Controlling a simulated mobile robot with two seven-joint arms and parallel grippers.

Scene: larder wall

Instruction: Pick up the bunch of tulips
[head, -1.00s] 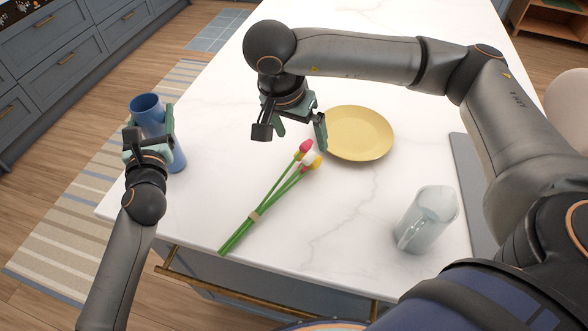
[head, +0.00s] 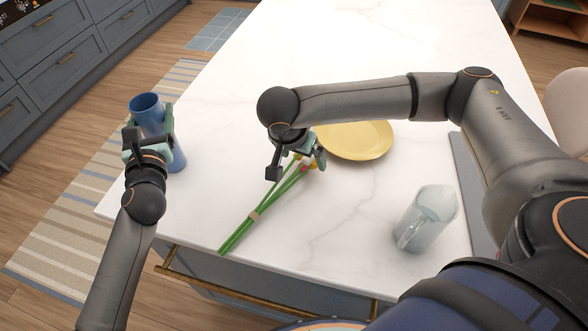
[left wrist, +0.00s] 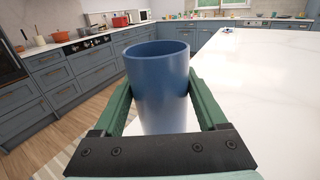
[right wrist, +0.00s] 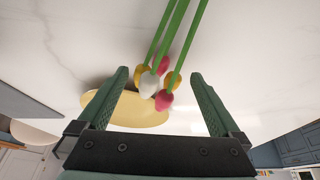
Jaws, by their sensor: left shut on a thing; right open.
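The bunch of tulips (head: 263,207) lies on the white countertop, its green stems tied with a tan band and pointing to the front left. My right gripper (head: 296,168) is open above the flower heads and hides most of them in the head view. In the right wrist view the red, white and yellow heads (right wrist: 157,86) show between the open fingers (right wrist: 155,95), not gripped. My left gripper (head: 148,135) is shut on a blue cylindrical vase (head: 147,108), held upright at the counter's left edge. The vase also fills the middle of the left wrist view (left wrist: 158,90).
A yellow plate (head: 358,139) lies just behind and right of the tulips. The counter between the vase and tulips is clear.

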